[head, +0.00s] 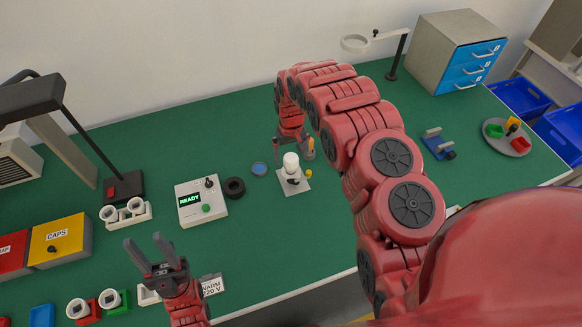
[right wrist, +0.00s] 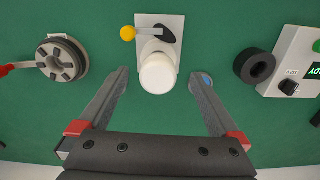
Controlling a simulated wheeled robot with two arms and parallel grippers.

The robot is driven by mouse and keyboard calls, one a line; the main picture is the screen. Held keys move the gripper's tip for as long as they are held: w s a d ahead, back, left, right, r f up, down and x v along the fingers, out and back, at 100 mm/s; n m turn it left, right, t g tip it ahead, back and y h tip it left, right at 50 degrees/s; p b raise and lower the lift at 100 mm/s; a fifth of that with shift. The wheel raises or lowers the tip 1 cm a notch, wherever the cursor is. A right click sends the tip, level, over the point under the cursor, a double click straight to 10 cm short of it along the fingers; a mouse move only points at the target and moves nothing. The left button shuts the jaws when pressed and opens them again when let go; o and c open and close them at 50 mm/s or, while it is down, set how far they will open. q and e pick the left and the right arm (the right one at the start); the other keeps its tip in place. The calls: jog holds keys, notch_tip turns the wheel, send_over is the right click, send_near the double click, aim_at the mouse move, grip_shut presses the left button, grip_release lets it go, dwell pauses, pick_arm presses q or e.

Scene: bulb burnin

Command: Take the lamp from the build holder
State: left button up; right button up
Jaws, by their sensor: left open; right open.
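The lamp, a white bulb (head: 291,162), stands upright in the build holder (head: 294,182), a pale plate with a dark clamp and a yellow knob. In the right wrist view the lamp's round white top (right wrist: 157,74) is centred, with the holder plate (right wrist: 170,25) behind it. My right gripper (right wrist: 157,82) is open, with its fingers on either side of the lamp and apart from it. It also shows in the head view (head: 293,147), just behind the lamp. My left gripper (head: 149,252) is open and empty at the front left, far from the lamp.
Left of the holder are a blue disc (head: 259,169), a black ring (head: 234,187) and a tester box reading READY (head: 202,204). White sockets (head: 126,214) and a yellow CAPS box (head: 61,241) stand further left. A blue stand (head: 438,145) is at the right.

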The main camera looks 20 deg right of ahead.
aim_at(290, 157)
jog(key=shift+s+f, duration=0.1)
jog(key=shift+f, duration=0.3)
jog(key=shift+w+f, duration=0.3)
jog(key=shift+f, duration=0.05)
jog(key=shift+f+p, duration=0.55)
jog(key=shift+p, duration=0.25)
jog(key=shift+w+d+f+p, duration=0.15)
jog(key=shift+f+p, duration=0.25)
jog(key=shift+f, duration=0.4)
jog(key=shift+w+f, duration=0.2)
jog(key=shift+f, duration=0.25)
jog(key=shift+s+f+b, duration=0.1)
jog(key=shift+f+b, duration=0.25)
jog(key=shift+f, duration=0.35)
jog(key=shift+c, duration=0.3)
jog(key=c, duration=1.3)
jog(key=shift+c, duration=0.2)
